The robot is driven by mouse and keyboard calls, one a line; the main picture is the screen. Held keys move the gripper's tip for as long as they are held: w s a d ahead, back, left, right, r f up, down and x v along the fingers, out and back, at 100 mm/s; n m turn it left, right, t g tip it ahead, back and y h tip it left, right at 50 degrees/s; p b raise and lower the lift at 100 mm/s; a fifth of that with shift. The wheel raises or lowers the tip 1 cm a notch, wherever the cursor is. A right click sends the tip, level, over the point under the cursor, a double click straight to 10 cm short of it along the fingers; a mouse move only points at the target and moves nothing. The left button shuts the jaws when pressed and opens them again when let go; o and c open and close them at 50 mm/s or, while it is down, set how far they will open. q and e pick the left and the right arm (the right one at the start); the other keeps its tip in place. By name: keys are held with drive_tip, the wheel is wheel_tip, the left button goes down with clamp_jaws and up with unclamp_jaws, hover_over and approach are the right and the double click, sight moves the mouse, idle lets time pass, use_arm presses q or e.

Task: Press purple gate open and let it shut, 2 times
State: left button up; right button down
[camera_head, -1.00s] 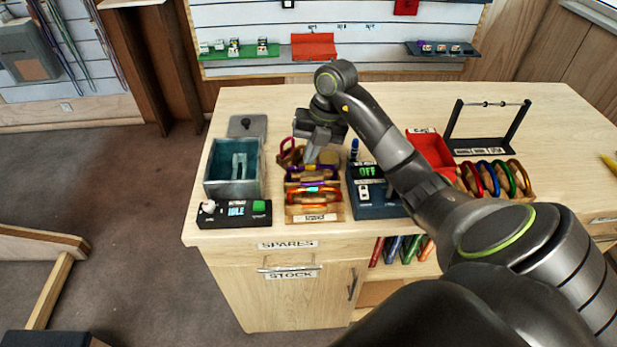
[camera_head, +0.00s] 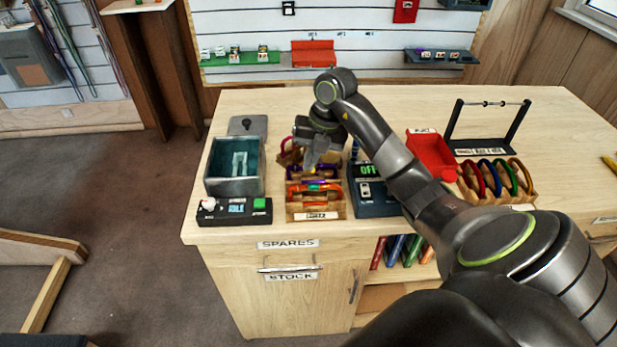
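Several carabiners stand in a wooden rack (camera_head: 319,213) on the workbench. The purple carabiner (camera_head: 331,173) is in the middle of the rack, behind an orange one (camera_head: 312,189), with a dark red one (camera_head: 287,152) farther back. My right gripper (camera_head: 313,168) points down over the rack, its fingertips at or just above the purple carabiner; whether they touch its gate cannot be made out. The fingers look close together, but their opening is too small to tell. My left gripper is not in view.
A teal open box (camera_head: 209,185) and a small console (camera_head: 234,219) stand left of the rack. A dark device reading OFF (camera_head: 376,207) stands close on its right. A red tray (camera_head: 431,155) and a second carabiner rack (camera_head: 508,198) are farther right.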

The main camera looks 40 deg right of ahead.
drive_tip(key=shift+s+f, duration=0.1)
drive_tip(key=shift+f, duration=0.1)
drive_tip(key=r+p, duration=0.1)
drive_tip(key=w+d+r+p, duration=0.1)
drive_tip(key=r+p, duration=0.1)
drive_tip(key=shift+w+d+r, duration=0.15)
drive_tip(key=shift+r, duration=0.15)
drive_tip(key=shift+p+v, duration=0.95)
drive_tip(key=shift+v, duration=0.05)
drive_tip(key=shift+a+r+p, duration=0.3)
drive_tip(key=shift+a+r, duration=0.15)
drive_tip(key=shift+r, duration=0.1)
drive_tip(key=shift+f, duration=0.1)
drive_tip(key=shift+d+f, duration=0.1)
